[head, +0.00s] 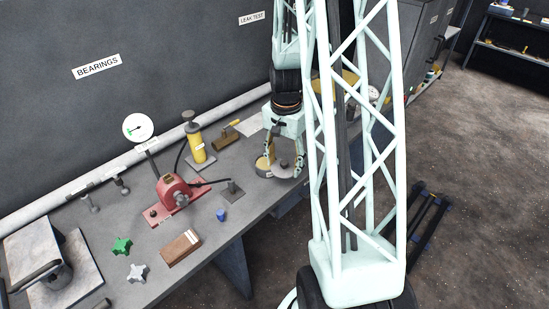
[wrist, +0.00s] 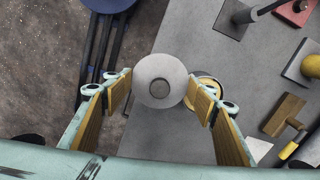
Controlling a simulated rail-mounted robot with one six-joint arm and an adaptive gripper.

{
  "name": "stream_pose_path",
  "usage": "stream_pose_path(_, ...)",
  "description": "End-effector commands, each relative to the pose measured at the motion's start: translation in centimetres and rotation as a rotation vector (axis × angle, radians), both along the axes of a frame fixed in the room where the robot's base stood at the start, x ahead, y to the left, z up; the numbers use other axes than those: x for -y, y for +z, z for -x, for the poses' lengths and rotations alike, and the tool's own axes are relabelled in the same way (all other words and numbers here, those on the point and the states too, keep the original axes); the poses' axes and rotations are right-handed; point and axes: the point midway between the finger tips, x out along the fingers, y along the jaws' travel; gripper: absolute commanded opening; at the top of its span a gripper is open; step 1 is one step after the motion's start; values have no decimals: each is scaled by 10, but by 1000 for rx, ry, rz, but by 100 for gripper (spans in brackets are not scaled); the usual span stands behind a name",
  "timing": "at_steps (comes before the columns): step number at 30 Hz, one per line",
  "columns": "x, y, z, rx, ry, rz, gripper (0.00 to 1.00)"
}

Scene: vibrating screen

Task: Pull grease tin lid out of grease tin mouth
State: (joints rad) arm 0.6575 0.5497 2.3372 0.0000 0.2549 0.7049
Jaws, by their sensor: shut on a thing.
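In the wrist view the lid (wrist: 147,72) is a flat grey disc with a darker round centre, between my two fingertips (wrist: 160,88). The grease tin (wrist: 208,82) shows as a round yellowish rim, partly hidden behind the right finger. In the head view the tan tin (head: 262,164) stands just left of my fingers. The lid appears offset from the tin; I cannot tell its height.
A red hand pump (head: 172,194), a yellow cylinder (head: 195,145) and a small grey stand (head: 231,193) share the bench (head: 215,240). A brown block (head: 181,247) and a blue cap (head: 221,215) lie nearer.

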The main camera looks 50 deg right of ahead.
Motion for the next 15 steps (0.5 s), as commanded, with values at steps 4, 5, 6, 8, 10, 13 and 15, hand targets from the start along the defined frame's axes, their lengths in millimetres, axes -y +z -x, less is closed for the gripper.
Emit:
stream_pose_path(4,-3,2,25,0,-2,-1,45)
stream_pose_path(5,-4,2,29,0,-1,-1,45)
stream_pose_path(6,-4,3,33,0,-2,0,45)
stream_pose_path(8,-4,4,40,0,-3,0,45)
stream_pose_path(10,-5,4,46,0,-2,0,45)
stream_pose_path(13,-6,5,51,0,0,1,45)
stream_pose_path(15,-6,5,54,0,0,0,45)
